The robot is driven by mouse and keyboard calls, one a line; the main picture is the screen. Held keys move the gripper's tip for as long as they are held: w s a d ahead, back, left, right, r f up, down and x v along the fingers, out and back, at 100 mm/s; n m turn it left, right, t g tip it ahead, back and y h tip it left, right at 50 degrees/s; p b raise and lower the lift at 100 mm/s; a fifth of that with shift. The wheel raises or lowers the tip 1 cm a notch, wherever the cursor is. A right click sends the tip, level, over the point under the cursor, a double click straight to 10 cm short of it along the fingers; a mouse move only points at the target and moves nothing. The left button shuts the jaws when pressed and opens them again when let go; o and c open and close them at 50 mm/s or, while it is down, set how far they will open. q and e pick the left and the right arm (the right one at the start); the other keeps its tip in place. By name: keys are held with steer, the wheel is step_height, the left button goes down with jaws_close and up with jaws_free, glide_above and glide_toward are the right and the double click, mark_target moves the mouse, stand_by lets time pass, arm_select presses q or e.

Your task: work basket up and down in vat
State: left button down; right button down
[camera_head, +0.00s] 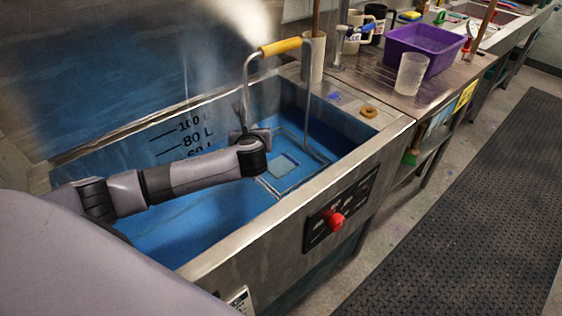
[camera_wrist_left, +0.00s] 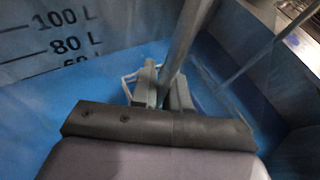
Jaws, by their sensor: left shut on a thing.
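The steel vat (camera_head: 242,235) holds blue liquid (camera_head: 165,226) and has dark litre marks on its inner wall. The wire basket (camera_head: 318,154) sits at the liquid in the right part of the vat. Its tall wire handle rises above the rim to a yellow grip (camera_head: 280,46). My left gripper (camera_head: 247,110) is at the handle's left upright, below the yellow grip. In the left wrist view my left gripper (camera_wrist_left: 160,88) is shut on the metal upright (camera_wrist_left: 186,45), with blue liquid below. My right gripper is not in view.
A front panel (camera_head: 322,222) with a red knob (camera_head: 335,221) is on the vat's outer wall. A brown ring (camera_head: 368,111) lies on the rim's right end. A purple tub (camera_head: 422,50) and a translucent cup (camera_head: 410,74) stand on the counter beyond.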

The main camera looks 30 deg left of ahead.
mark_target(249, 119)
arm_select(q)
step_height(249, 119, down, 11)
steer(key=b, duration=0.5)
steer(key=shift+w+r, duration=0.1)
step_height(249, 119, up, 5)
steer(key=p, duration=0.5)
steer(key=shift+f+b, duration=1.55)
steer(key=shift+f, duration=1)
step_height(249, 119, up, 5)
steer(key=p, duration=0.6)
steer(key=shift+f+b, duration=2.1)
steer(key=shift+f, duration=0.4)
step_height(249, 119, up, 16)
steer(key=p, duration=0.3)
steer(key=shift+f+p, duration=0.15)
steer(key=shift+p, duration=0.2)
steer(key=shift+f, duration=0.1)
